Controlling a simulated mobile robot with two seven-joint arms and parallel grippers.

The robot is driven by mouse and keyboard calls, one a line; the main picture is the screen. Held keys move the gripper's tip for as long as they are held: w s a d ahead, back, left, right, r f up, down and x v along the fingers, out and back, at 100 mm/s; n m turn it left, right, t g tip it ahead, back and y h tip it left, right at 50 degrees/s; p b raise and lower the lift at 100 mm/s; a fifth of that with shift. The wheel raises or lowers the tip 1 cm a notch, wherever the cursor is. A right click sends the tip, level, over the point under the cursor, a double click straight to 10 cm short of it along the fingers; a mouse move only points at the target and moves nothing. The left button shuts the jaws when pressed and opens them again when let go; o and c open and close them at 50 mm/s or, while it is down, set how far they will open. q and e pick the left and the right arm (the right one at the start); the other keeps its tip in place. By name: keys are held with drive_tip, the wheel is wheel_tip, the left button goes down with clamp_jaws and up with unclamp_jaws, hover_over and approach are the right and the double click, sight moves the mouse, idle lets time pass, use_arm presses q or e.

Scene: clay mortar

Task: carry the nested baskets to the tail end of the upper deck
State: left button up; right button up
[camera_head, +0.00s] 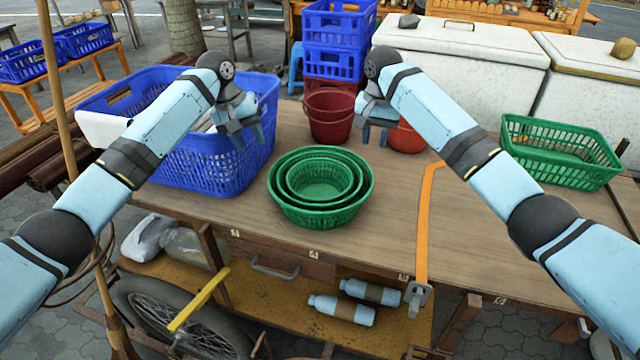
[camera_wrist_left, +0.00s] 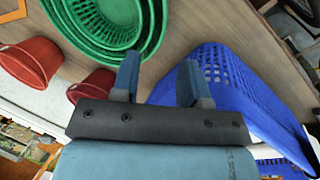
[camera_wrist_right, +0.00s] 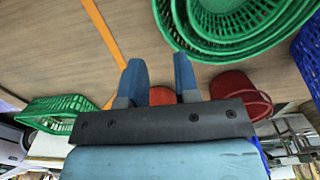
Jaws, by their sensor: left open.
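The nested green round baskets (camera_head: 320,213) sit upright on the wooden upper deck (camera_head: 420,255), near its front edge, several rims one inside another. They also show at the top of the left wrist view (camera_wrist_left: 150,40) and of the right wrist view (camera_wrist_right: 215,50). My left gripper (camera_head: 240,135) is open and empty, above the blue crate's right side, behind and left of the baskets. It also shows in the left wrist view (camera_wrist_left: 158,75). My right gripper (camera_head: 372,128) is open and empty, behind and right of the baskets; its fingers show apart in the right wrist view (camera_wrist_right: 158,78). Neither touches the baskets.
A large blue crate (camera_head: 205,165) stands left on the deck. Red buckets (camera_head: 330,128) stand behind the baskets. A green rectangular basket (camera_head: 558,175) is at the right. An orange strap (camera_head: 424,225) crosses the deck. Bare deck lies right of the baskets. Bottles (camera_head: 342,308) lie below.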

sight(370, 184)
use_arm(q)
drive_tip(key=x, duration=1.3)
drive_tip(key=shift+s+f, duration=0.25)
drive_tip(key=shift+f, duration=0.1)
use_arm(e)
drive_tip(key=f, duration=1.4)
drive_tip(key=shift+s, duration=0.25)
drive_tip(key=shift+r, duration=0.1)
use_arm(q)
drive_tip(key=c, duration=0.4)
use_arm(e)
drive_tip(key=c, duration=0.3)
use_arm(q)
clamp_jaws()
use_arm(e)
clamp_jaws()
